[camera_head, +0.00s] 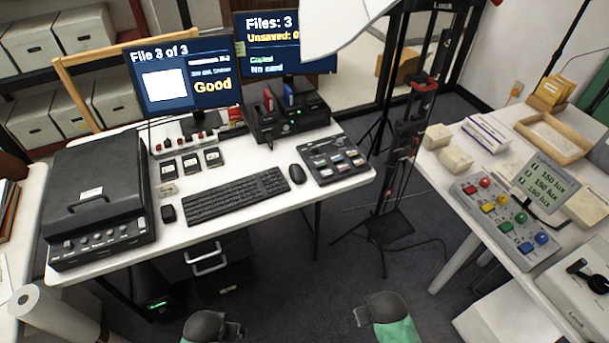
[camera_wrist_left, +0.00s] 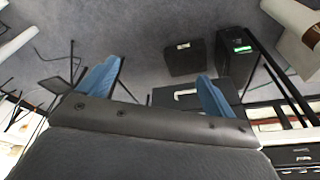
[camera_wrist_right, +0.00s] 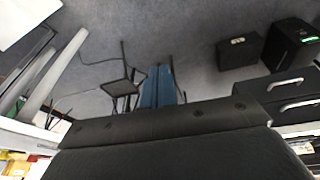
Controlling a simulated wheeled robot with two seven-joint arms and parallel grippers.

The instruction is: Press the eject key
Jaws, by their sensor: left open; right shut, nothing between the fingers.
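A black keypad (camera_head: 334,159) with several small coloured keys lies at the right of the white desk; its labels are too small to read, so I cannot tell which key is eject. A black card reader unit (camera_head: 289,117) with a red and a blue card upright in it stands behind. My left gripper is low in front of the desk in the head view; its blue fingers (camera_wrist_left: 158,72) are apart and empty in the left wrist view. My right gripper is also low in front, and its fingers (camera_wrist_right: 159,70) are together with nothing between them. Neither touches the keypad.
The left screen (camera_head: 185,76) reads "File 3 of 3" and "Good". The right screen (camera_head: 285,42) reads "Files: 3", "Unsaved: 0", "Copied", "No card". A mouse (camera_head: 298,174), keyboard (camera_head: 236,196) and scanner (camera_head: 98,195) share the desk. A black stand (camera_head: 391,226) stands right of it.

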